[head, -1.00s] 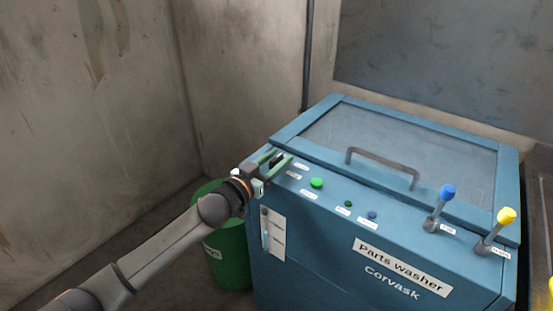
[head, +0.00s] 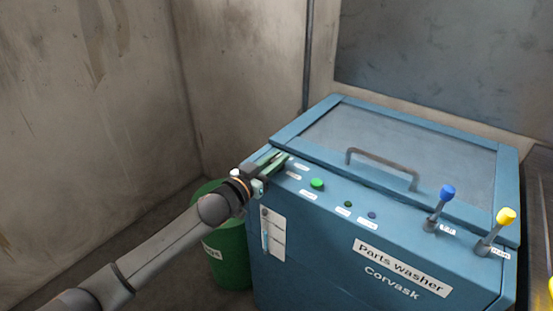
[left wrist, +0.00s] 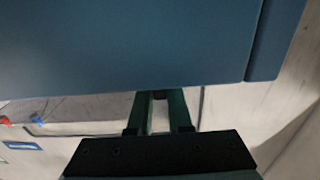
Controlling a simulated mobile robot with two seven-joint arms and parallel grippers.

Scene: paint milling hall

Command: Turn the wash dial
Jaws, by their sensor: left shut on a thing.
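The wash dial is mostly hidden by my left gripper (head: 277,160) at the back left corner of the blue parts washer's (head: 330,228) control panel. The gripper reaches in from the left with its greenish fingers shut on the dial. In the left wrist view, the two fingers (left wrist: 160,98) run up to the washer's blue surface (left wrist: 130,45). A small dark bit, seemingly the dial (left wrist: 160,96), shows between their tips. The dial's pointer cannot be seen. My right gripper is in neither view.
On the panel are a green button (head: 317,184), a blue-topped lever (head: 447,193) and a yellow-topped lever (head: 505,217). The washer's lid has a handle (head: 383,165). A green drum (head: 229,257) stands left of the washer, near the concrete wall.

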